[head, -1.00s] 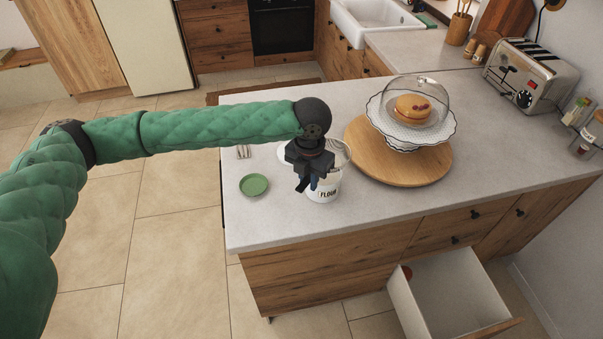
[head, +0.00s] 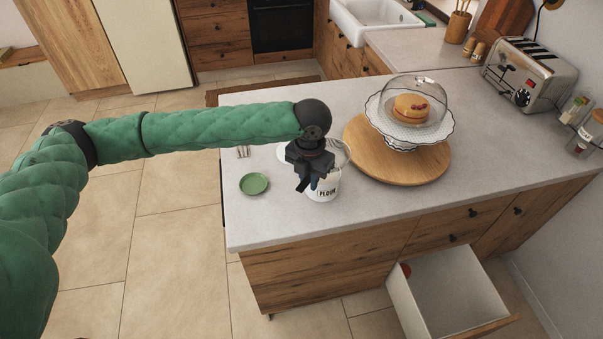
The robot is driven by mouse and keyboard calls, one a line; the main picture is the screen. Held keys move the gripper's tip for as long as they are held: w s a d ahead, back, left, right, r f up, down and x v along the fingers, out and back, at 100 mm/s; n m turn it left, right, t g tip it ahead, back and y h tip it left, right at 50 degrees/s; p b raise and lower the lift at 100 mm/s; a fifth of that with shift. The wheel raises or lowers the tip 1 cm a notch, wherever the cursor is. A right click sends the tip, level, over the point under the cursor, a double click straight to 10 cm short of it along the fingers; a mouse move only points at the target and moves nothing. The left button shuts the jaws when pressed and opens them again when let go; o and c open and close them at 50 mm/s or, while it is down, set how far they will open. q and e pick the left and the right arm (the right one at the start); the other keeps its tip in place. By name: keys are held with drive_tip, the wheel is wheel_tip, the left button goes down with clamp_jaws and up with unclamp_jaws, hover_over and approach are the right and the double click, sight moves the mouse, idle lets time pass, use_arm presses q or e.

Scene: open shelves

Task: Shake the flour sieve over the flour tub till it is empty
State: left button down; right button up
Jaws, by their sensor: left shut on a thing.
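The white flour tub (head: 325,191), marked FLOUR, stands on the grey counter near its front left part. My left gripper (head: 307,186) is above the tub, pointing down, and hides part of it. It is shut on the flour sieve (head: 341,153), of which only a round rim shows to the right of the gripper, above the tub. The sieve's handle and what it holds are hidden. My right gripper is not in view.
A small green lid (head: 254,184) lies on the counter (head: 290,228) left of the tub. A round wooden board (head: 375,163) with a domed cake stand (head: 408,110) is to the right. A drawer (head: 400,300) stands open below the counter. A toaster (head: 533,76) stands at the back right.

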use_arm(q)
drive_tip(key=shift+r, duration=0.1)
idle(0.4)
drive_tip(key=shift+r+p, duration=1.9)
drive_tip(key=shift+r, duration=0.5)
drive_tip(key=shift+a, duration=0.1)
